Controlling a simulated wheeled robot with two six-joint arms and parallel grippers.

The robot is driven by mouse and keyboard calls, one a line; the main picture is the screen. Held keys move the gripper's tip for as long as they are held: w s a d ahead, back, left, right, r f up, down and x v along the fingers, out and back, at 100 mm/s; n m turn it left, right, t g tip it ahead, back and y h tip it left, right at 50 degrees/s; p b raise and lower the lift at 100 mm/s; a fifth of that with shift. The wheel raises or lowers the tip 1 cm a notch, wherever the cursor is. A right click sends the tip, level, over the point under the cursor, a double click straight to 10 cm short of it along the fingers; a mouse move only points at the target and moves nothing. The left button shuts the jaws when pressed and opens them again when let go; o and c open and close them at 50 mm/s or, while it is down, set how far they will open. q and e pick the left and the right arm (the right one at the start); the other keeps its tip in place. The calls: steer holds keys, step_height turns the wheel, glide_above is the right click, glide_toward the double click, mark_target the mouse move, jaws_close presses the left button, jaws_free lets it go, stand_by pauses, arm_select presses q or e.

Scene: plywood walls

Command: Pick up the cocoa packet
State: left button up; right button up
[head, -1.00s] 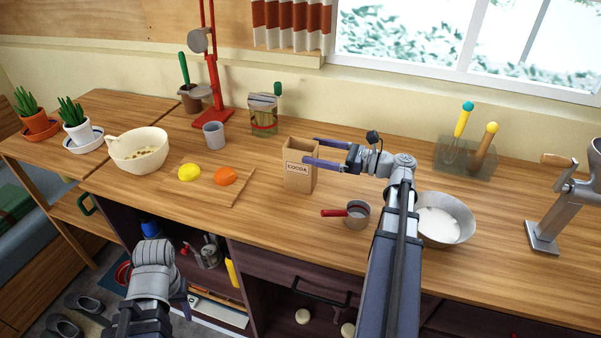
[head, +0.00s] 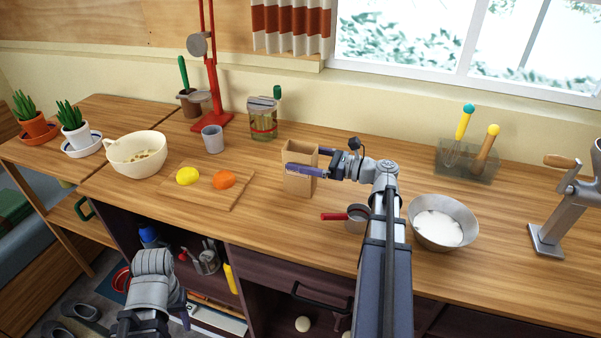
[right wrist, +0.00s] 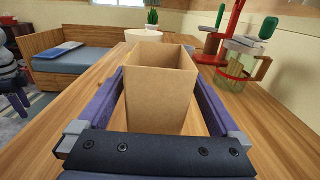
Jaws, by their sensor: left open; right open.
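The cocoa packet (head: 298,183) is an open-topped brown box standing upright on the wooden counter in the head view. Its label is hidden behind my right gripper's near finger. My right gripper (head: 304,160) is open, with its fingers on either side of the packet. In the right wrist view the packet (right wrist: 160,90) stands between the two purple fingers, and the right gripper (right wrist: 160,105) shows a gap beside it. My left gripper (head: 186,312) is low in front of the counter, away from the packet, mostly hidden behind its own wrist.
A small red-handled pan (head: 356,218) and a metal bowl (head: 442,222) of white stuff stand right of the packet. A cutting board (head: 208,194) with a lemon (head: 187,176) and an orange (head: 224,180) lies left. A jar (head: 263,119) stands behind.

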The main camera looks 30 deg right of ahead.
steer(key=shift+x, duration=1.8)
steer(key=shift+s+a+f, duration=0.1)
steer(key=shift+f, duration=0.05)
steer(key=shift+c, duration=0.2)
steer(key=c, duration=1.5)
step_height(320, 180, up, 10)
steer(key=p, duration=1)
glide_above(290, 156)
steer(key=w+d, duration=0.1)
steer(key=w, duration=0.2)
steer(key=shift+d, duration=0.2)
